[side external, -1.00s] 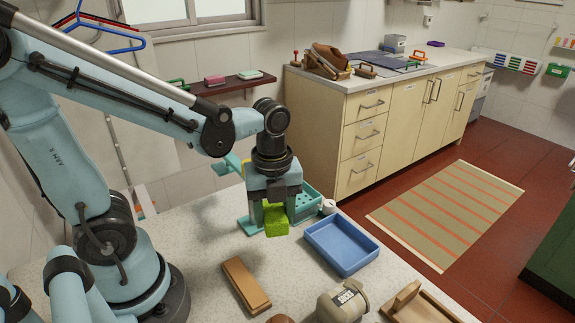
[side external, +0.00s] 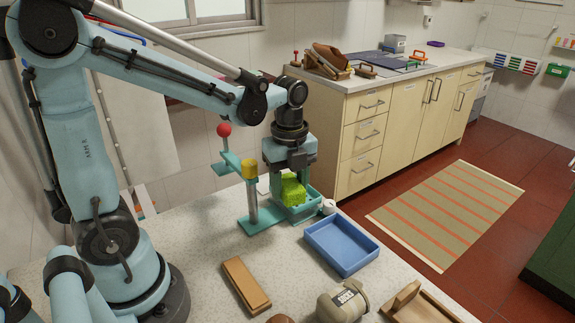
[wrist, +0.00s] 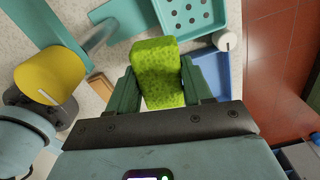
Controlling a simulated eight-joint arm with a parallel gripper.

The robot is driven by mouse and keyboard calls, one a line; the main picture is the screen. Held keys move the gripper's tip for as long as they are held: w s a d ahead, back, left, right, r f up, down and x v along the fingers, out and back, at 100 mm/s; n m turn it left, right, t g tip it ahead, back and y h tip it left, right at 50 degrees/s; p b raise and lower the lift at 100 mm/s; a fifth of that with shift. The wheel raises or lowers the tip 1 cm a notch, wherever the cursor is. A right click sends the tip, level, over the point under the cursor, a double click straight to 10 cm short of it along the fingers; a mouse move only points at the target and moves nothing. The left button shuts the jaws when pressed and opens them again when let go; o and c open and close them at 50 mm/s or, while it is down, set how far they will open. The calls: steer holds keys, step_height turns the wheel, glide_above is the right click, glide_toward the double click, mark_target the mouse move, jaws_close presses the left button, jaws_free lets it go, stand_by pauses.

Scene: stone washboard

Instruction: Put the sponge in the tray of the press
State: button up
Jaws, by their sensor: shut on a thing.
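The sponge (side external: 291,190) is a bright green block. My gripper (side external: 290,172) is shut on it; in the wrist view the sponge (wrist: 158,70) sits between the two dark green fingers. The press (side external: 252,205) is teal, with a post, a yellow cylinder (side external: 249,168) and a red ball knob (side external: 224,130) on its lever. Its perforated teal tray (side external: 313,197) is on the right of the post. In the side view the sponge overlaps the tray; in the wrist view the tray (wrist: 190,16) shows just beyond the sponge's end. Whether they touch I cannot tell.
A blue tray (side external: 341,246) stands in front of the press. A white knob (side external: 328,206) is at the press tray's right. A wooden block (side external: 246,285), a beige labelled object (side external: 342,302) and a wooden board lie on the near worktop. The speckled worktop left of the press is clear.

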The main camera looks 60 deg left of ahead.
steer(key=w+a+n, duration=0.2)
steer(key=w+a, duration=0.3)
steer(key=shift+w+a, duration=0.25)
steer(key=shift+w+a+f, duration=0.1)
steer(key=shift+f, duration=2.85)
